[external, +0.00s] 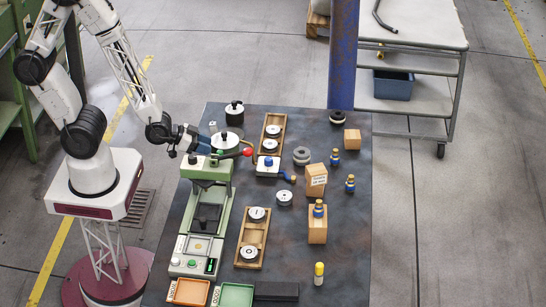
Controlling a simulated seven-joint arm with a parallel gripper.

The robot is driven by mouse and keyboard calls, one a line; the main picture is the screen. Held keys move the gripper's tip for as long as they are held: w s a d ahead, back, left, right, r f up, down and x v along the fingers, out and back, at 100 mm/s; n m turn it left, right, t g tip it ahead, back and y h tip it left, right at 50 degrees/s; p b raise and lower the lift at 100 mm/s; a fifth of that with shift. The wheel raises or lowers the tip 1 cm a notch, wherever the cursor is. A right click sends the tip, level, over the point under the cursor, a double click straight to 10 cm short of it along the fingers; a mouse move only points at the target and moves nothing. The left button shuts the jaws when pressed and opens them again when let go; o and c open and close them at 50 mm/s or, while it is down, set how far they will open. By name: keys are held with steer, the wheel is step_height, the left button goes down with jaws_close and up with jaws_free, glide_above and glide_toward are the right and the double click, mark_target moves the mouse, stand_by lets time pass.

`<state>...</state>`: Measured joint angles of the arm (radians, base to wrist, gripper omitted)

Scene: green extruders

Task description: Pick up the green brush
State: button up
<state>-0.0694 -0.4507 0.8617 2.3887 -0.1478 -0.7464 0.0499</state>
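I cannot make out a clear green brush in the external view. The green things on the dark table (345,265) are a green bench machine (226,190) and a shallow green tray (236,296) at the front edge. My gripper (192,157) hangs at the table's left side, beside the top of the green machine. It is small and partly lost against the machine, so I cannot tell whether its fingers are open or hold anything.
Two wooden trays (265,230) with metal discs, a red-knobbed lever (247,152), wooden blocks (317,180), small blue bottles (350,184) and a yellow-capped tube (319,274) stand about. An orange tray (190,292) lies front left. The table's right front is mostly clear.

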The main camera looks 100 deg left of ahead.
mark_target(219, 151)
steer(key=shift+s+a+f, duration=0.15)
steer(key=shift+a+f, duration=0.05)
steer(key=shift+f, duration=0.25)
steer(key=shift+x, duration=1.3)
steer(key=shift+x, duration=2.6)
steer(key=shift+r, duration=0.1)
steer(key=shift+c, duration=0.5)
steer(key=c, duration=0.6)
steer(key=shift+r, duration=0.1)
